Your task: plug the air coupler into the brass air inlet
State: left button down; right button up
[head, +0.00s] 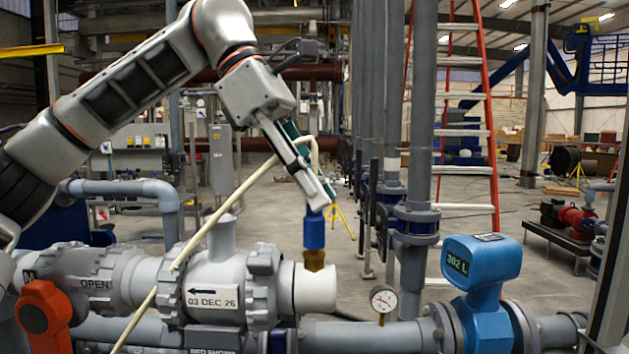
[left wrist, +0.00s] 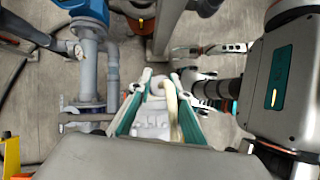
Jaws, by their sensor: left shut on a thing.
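My left gripper (head: 318,197) points down and is shut on the upper end of the blue air coupler (head: 314,230). The coupler hangs upright directly over the brass air inlet (head: 314,261). Its lower end meets the inlet's top in the head view; I cannot tell whether it is seated. The inlet stands on top of the white pipe end. A cream hose (head: 232,203) loops from the gripper down to the lower left. In the left wrist view, the gripper's teal fingers (left wrist: 160,112) flank the hose (left wrist: 172,105); the coupler and the inlet are hidden there.
A white valve body tagged 03 DEC 26 (head: 213,299) lies left of the inlet, with an orange handle (head: 43,306) beyond it. To the right are a pressure gauge (head: 383,298), a blue flow meter (head: 483,262) and a tall grey pipe (head: 420,130). Space above the inlet's right is free.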

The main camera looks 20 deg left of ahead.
pick_arm(q)
jog(key=shift+f, duration=0.55)
dwell(0.4)
jog(key=c, duration=1.8)
grip_release()
jog(key=v, duration=1.2)
